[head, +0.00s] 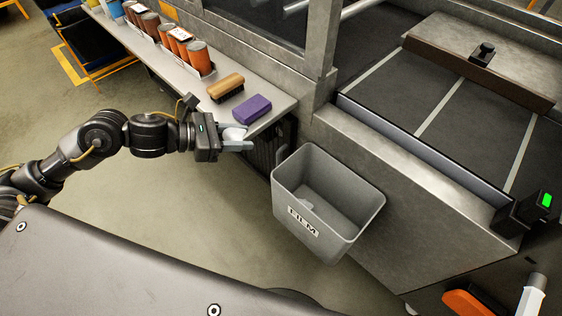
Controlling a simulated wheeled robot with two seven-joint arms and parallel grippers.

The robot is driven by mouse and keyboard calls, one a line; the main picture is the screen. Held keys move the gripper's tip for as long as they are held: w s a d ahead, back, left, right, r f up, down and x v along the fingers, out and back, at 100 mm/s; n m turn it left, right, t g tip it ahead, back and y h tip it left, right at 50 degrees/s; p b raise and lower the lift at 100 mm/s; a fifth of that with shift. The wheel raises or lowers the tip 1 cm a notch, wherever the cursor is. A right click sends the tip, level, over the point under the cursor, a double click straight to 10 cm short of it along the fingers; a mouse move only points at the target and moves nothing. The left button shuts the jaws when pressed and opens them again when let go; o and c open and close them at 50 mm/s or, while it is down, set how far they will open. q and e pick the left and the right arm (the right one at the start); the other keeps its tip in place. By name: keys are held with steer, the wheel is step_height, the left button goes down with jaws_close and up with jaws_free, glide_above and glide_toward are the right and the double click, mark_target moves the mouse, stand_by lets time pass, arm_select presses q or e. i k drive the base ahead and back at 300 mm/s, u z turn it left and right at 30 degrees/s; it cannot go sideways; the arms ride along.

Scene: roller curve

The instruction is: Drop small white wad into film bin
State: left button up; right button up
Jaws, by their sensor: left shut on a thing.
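The small white wad (234,133) is between the fingers of my left gripper (238,143). The gripper is shut on it, close to the near end of the grey shelf and to the left of the film bin. The film bin (287,213) is a grey open-topped bin with a FILM label on its front, set against the grey machine side. Something pale lies inside on its floor; I cannot tell what it is. My right gripper is not in view.
A purple sponge-like block (252,108) and a wooden-backed brush (226,88) lie on the grey shelf (283,101). Several orange-brown cans (200,58) stand farther along it. The grey machine (400,215) rises behind and right of the bin. Open floor lies left.

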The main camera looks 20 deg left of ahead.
mark_target(347, 234)
steer(key=u, duration=1.45)
steer(key=k, duration=1.4)
steer(key=z, duration=1.85)
steer(key=i, duration=0.5)
